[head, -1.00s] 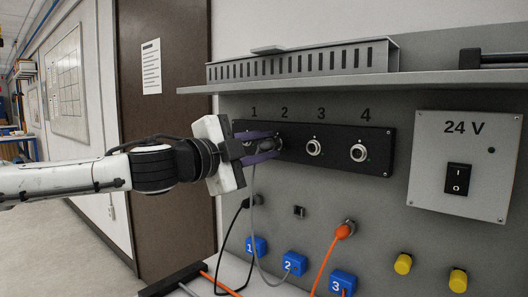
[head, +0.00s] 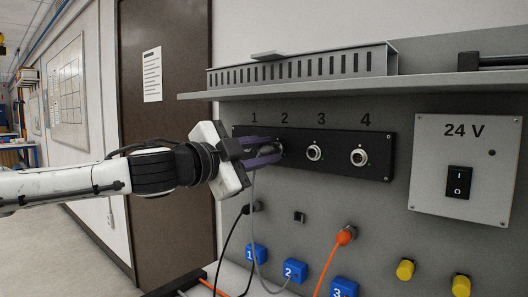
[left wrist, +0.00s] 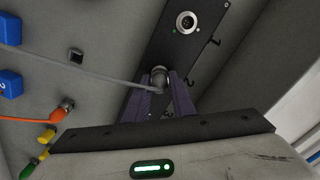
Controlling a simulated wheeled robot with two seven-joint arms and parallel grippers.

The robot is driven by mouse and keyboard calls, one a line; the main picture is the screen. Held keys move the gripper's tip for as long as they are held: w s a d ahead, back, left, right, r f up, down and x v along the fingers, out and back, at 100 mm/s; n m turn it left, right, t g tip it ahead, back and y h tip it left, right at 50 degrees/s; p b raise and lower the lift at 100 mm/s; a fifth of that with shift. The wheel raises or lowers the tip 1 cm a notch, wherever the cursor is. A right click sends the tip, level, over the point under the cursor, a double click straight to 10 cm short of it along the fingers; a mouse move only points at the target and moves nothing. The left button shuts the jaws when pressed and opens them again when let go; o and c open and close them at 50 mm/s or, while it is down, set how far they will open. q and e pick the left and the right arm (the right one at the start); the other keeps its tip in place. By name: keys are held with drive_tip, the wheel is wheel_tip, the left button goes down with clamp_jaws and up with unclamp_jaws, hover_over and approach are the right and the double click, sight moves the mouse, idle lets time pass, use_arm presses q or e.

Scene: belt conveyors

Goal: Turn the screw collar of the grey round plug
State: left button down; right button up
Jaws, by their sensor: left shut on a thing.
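The grey round plug (head: 273,149) sits at the position marked 2 on the black socket panel (head: 335,165); its grey cable hangs down to the blue tag 2. My left gripper (head: 266,152) reaches in from the left, its purple fingers shut on the plug, and is rolled at a slant. In the left wrist view, the plug (left wrist: 158,77) shows between the fingertips (left wrist: 160,88), with the cable running off to the left. The fingers hide much of the plug and its collar in the head view. My right gripper is not in view.
Sockets 3 (head: 314,152) and 4 (head: 359,157) are empty. A grey shelf (head: 330,88) juts out above the panel. A 24 V switch box (head: 462,165) is at right. Below are blue tags (head: 294,271), an orange plug (head: 345,236) and yellow caps (head: 405,269).

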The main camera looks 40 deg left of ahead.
use_arm(q)
drive_tip(key=c, duration=1.5)
unclamp_jaws()
drive_tip(key=shift+s, duration=0.1)
